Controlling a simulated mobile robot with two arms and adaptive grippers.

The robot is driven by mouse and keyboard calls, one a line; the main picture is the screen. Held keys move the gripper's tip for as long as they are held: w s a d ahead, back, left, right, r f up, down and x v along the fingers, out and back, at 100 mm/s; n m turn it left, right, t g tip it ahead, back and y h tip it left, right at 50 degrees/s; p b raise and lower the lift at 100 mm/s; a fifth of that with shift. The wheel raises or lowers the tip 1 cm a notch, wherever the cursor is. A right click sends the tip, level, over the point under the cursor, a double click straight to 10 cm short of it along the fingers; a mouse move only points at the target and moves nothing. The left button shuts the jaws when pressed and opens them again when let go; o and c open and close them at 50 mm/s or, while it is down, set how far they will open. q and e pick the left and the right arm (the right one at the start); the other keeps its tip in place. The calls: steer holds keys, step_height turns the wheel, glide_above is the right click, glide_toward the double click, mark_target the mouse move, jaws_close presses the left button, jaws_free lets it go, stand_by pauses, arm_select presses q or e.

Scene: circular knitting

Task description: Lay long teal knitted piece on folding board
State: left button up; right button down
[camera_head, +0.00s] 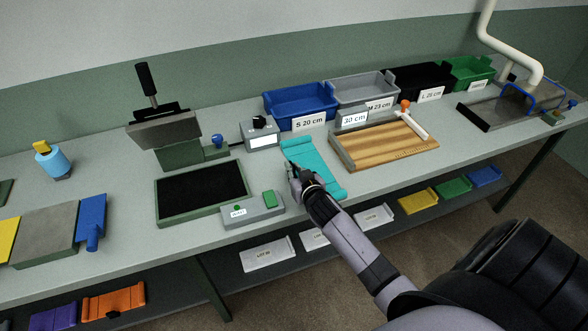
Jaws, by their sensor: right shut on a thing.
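The long teal knitted piece (324,173) lies slanted at the middle of the bench, its near end close to the front edge. My right gripper (294,174) is at its left side, shut on the piece; the fingertips are small and partly hidden by the hand. I cannot tell whether the piece is lifted off the bench. A wooden board with a grey raised edge (385,147), which looks like the folding board, lies to the right of the piece. A white bar with an orange knob (414,121) rests at its far right. My left gripper is not in view.
Blue (299,101), grey (362,88), black (421,82) and green (471,72) bins stand behind the board. A small display reading 30 cm (354,118) stands at its back. A black-topped pad (202,191) and control box (252,209) lie left of the gripper.

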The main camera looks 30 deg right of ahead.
steer(key=c, duration=1.6)
jaws_free()
steer(key=shift+c, duration=0.2)
steer(key=shift+f, duration=0.1)
steer(key=shift+s, duration=0.2)
steer(key=b+v, duration=0.4)
steer(key=v, duration=1.3)
steer(key=shift+r, duration=0.45)
